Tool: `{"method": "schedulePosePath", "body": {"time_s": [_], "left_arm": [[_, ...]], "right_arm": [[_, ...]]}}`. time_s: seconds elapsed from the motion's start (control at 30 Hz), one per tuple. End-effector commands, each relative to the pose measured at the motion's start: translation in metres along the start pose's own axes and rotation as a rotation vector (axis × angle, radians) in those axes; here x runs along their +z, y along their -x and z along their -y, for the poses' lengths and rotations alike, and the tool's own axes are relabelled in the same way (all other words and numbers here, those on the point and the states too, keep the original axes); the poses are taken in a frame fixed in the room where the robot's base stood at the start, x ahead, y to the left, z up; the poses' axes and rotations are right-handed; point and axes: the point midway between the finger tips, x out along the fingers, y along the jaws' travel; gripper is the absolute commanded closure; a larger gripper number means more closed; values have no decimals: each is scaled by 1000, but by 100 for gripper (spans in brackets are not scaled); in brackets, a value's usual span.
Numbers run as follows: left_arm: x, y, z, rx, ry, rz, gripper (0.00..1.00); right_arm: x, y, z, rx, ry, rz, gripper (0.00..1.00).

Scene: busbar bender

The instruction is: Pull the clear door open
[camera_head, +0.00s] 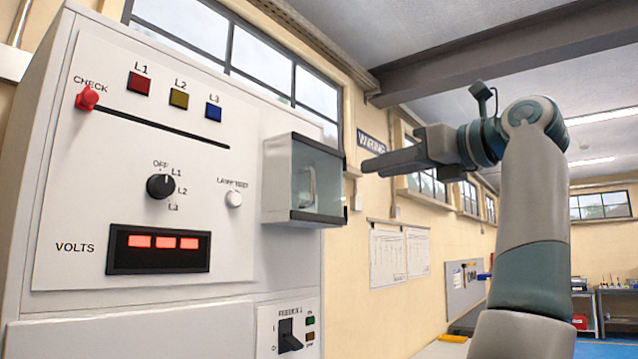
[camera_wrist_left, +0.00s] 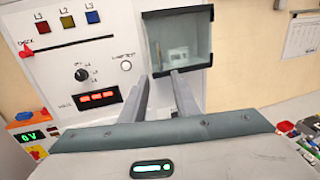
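The clear door (camera_head: 318,178) is the front of a small grey box on the white panel, with black edging and a pale upright handle (camera_head: 309,187). It looks shut. My right gripper is not in view.
The white panel carries a red check slider (camera_head: 87,97), a rotary knob (camera_head: 160,186), a white lamp test button (camera_head: 233,199), a volts display (camera_head: 159,249) and a feeder switch (camera_head: 290,336) below the box. A beige wall with papers (camera_head: 400,254) stands behind.

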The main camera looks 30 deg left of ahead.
Motion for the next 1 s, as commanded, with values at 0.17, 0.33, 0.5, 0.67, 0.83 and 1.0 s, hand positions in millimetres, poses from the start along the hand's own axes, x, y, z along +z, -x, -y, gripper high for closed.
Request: {"method": "schedulePosePath", "body": {"time_s": [0.17,0.33,0.5,0.67,0.83,1.0], "left_arm": [[1,-5,0,0,0,1,72],[1,-19,1,-1,-1,-1,72],[3,-44,0,0,-1,-1,72],[3,-72,0,1,0,-2,72],[4,-103,0,1,-1,-2,72],[4,-133,0,1,-1,-2,72]], "right_arm": [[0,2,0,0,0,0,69],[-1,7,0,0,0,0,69],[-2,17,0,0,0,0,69],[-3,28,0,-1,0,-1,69],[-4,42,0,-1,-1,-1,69],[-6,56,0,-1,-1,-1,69]]}}
